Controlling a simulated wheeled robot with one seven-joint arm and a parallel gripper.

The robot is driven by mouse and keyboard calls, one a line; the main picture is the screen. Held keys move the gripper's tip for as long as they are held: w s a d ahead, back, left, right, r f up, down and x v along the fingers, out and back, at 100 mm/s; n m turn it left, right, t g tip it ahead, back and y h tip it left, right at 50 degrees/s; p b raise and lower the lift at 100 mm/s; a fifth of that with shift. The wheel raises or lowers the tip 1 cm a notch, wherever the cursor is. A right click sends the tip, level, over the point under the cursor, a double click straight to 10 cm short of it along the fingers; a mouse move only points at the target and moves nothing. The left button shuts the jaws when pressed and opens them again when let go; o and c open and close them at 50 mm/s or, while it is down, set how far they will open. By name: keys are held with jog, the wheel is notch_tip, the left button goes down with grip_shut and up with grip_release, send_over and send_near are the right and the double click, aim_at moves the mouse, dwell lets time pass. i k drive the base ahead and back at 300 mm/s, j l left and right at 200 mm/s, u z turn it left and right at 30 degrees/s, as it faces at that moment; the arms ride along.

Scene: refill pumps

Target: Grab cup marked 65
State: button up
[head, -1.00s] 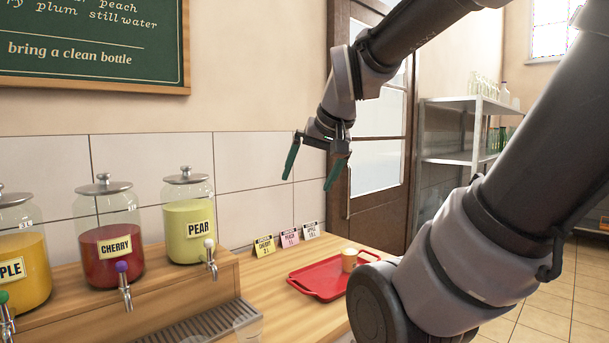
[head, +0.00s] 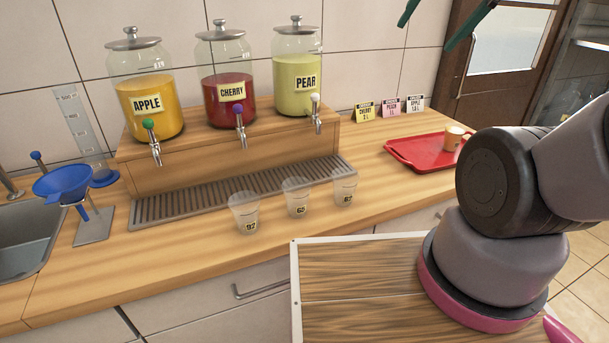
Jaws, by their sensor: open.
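Three clear cups stand in a row on the wooden counter, in front of the drip grate. The middle cup (head: 297,198) has a small label that looks like 65, though its last digit is hard to read. The left cup (head: 244,213) seems to read 92 and the right cup (head: 345,187) seems to read 87. My gripper (head: 440,20) shows only by its green fingertips at the top edge. It is open and empty, high above and to the right of the cups, apart from them.
Apple (head: 148,105), cherry (head: 228,88) and pear (head: 297,75) dispensers stand on a wooden riser behind the grate (head: 240,193). A red tray (head: 412,155) with a small tan cup (head: 453,138) is to the right. A blue funnel (head: 64,184) and a sink (head: 25,240) are at left.

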aim_at(296, 189)
jog(key=k+j+u, duration=0.3)
jog(key=k+j, duration=0.2)
jog(key=k+j+u, duration=0.25)
jog(key=k+j, duration=0.3)
